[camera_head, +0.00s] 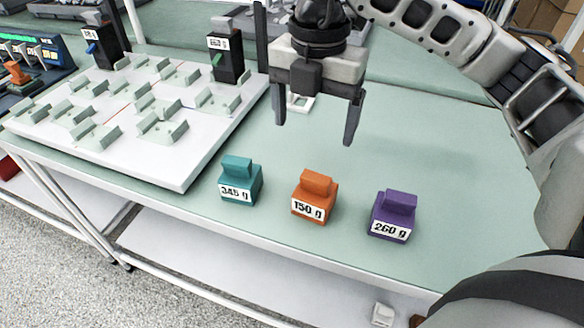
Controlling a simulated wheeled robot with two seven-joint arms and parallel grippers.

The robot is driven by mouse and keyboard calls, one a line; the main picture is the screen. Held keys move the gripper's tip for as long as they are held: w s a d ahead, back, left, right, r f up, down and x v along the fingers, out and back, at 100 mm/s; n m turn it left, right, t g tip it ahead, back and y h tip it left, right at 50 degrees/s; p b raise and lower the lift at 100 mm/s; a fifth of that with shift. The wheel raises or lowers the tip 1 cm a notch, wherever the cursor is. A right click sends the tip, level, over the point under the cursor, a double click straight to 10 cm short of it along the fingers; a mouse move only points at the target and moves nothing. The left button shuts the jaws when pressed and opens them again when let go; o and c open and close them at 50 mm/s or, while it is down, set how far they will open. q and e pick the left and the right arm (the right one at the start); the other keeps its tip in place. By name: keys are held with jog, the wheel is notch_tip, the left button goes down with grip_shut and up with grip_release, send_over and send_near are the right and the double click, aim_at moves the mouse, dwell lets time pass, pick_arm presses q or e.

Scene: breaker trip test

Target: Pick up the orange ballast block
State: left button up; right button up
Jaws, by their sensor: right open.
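The orange ballast block (314,196), labelled 150 g, stands upright on the pale green table near its front edge. It is the middle one of three blocks in a row. My right gripper (314,130) is open and empty, with its fingers pointing down. My left gripper is not in view.
A teal block (240,181) labelled 345 g stands left of the orange one, and a purple block (394,214) labelled 260 g stands right. A white board (185,172) with several raised fixtures fills the table's left. The right tabletop (440,150) is clear.

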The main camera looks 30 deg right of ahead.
send_over(315, 176)
notch_tip(315, 176, down, 4)
jog(key=shift+f, duration=0.2)
notch_tip(315, 176, down, 5)
jog(key=shift+r, duration=0.2)
jog(key=shift+f+p, duration=0.35)
jog(key=shift+f, duration=0.5)
notch_tip(315, 176, down, 4)
jog(key=shift+s+d+r+p, duration=0.1)
jog(key=shift+d+r+p, duration=0.1)
jog(key=shift+p, duration=0.2)
jog(key=shift+f, duration=0.45)
jog(key=c, duration=1)
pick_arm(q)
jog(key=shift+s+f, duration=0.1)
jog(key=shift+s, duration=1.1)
pick_arm(e)
jog(key=shift+c, duration=0.7)
